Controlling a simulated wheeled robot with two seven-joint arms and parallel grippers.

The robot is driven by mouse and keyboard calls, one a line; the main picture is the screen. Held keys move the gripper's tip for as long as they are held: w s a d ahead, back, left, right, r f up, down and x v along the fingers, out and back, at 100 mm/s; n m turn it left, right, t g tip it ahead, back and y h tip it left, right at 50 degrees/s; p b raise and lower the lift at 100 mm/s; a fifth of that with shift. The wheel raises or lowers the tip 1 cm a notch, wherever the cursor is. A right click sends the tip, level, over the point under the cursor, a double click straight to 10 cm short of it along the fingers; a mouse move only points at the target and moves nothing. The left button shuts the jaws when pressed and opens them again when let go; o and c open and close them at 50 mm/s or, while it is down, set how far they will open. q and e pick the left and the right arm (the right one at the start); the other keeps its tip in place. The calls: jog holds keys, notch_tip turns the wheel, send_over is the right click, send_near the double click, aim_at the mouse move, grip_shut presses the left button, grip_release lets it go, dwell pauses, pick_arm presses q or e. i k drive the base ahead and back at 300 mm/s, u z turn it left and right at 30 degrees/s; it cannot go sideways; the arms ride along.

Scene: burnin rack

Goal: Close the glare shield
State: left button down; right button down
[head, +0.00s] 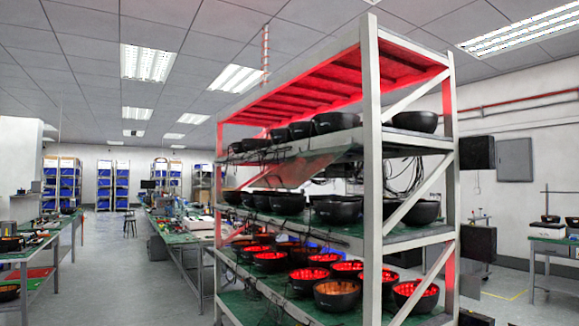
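A tall light-grey metal rack (372,150) stands at centre right, with several green-topped shelves holding black bowl-shaped units (338,293). Many units on the lower shelf glow red or orange inside; those on the upper shelves look mostly dark. A red-lit panel (330,80) spans the top of the rack. A sloping reddish-grey sheet (300,172) shows under the top bowl shelf; I cannot tell whether it is the glare shield. No other part is clearly a glare shield. Neither of my grippers is in view.
A long green workbench (185,228) with clutter runs left of the rack. Another bench (30,250) stands at the far left, and a small table (553,238) at the right. Blue-bin shelving (112,185) lines the back. Grey floor (118,275) between the left benches is open.

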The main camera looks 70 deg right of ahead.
aim_at(296, 171)
jog(key=z, duration=2.25)
